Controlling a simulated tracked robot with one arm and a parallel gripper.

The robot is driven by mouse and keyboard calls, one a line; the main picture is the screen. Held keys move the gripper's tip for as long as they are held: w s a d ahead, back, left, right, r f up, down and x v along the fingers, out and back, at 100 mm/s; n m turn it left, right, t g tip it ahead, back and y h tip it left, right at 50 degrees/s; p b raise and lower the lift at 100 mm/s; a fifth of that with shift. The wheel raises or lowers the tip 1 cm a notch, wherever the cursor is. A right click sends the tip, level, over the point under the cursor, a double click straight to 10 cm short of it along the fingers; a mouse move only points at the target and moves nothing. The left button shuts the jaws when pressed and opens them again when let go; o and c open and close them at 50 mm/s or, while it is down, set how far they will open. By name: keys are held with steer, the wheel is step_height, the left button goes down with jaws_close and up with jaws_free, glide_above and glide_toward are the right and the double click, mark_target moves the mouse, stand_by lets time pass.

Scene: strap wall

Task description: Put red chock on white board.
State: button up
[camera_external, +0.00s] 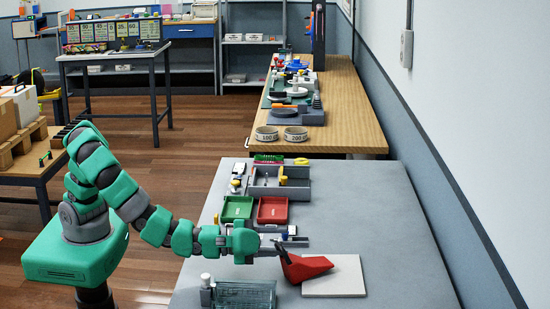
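The red chock (304,267) is a wedge at my gripper (280,250), near the front of the grey table. Its right part overlaps the left side of the white board (343,280) in the view. I cannot tell whether the chock touches the board or is held just above it. The board is a flat pale square lying on the table. My gripper reaches in from the left, and its fingertips meet the chock's upper left end. The fingers appear closed on the chock there, though they are small in this view.
A glass-like ribbed tray (245,294) stands at the front left. A green tray (237,208), a red tray (273,210) and a grey organizer (280,186) lie behind my gripper. The grey table (385,215) is clear to the right, up to the wall.

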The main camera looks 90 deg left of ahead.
steer(key=s, duration=0.9)
steer(key=shift+d, duration=0.4)
steer(key=shift+r, duration=0.1)
steer(key=o, duration=1.3)
steer(key=shift+s, duration=0.15)
steer(key=shift+o, duration=0.2)
steer(key=shift+f, duration=0.2)
